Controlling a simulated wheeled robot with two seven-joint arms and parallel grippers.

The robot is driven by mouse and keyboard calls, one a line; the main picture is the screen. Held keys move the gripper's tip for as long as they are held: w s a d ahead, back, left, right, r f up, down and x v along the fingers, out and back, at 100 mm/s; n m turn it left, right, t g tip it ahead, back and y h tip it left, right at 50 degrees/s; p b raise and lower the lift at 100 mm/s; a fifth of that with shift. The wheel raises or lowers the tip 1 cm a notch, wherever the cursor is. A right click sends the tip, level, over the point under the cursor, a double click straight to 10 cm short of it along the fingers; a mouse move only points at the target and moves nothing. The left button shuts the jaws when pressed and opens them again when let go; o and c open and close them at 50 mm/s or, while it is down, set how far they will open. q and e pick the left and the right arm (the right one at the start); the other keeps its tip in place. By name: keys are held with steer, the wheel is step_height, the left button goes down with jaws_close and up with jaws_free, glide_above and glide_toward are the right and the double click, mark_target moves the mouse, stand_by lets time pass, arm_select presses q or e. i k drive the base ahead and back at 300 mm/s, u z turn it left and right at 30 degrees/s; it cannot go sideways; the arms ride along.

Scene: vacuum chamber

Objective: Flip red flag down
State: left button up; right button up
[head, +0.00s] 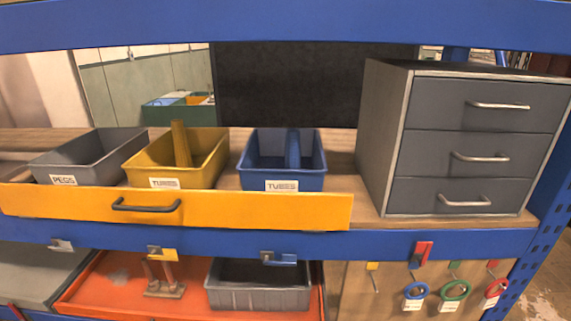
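The red flag (423,252) is a small red tab on the front of the lower blue shelf beam, right of centre in the head view. It stands nearly upright, with its upper part against the beam and a small grey piece at its lower end. Neither of my grippers shows in the head view, and nothing touches the flag.
Yellow (163,254), blue (280,258) and grey (62,245) tabs sit along the same blue beam (380,243). Rings on hooks, including a blue ring (416,290), hang below the flag. A grey drawer cabinet (385,140) stands above. An orange drawer front (250,210) is at left.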

mark_target(425, 247)
steer(key=k, duration=1.35)
steer(key=u, duration=0.6)
steer(key=i, duration=1.5)
steer(key=z, duration=0.75)
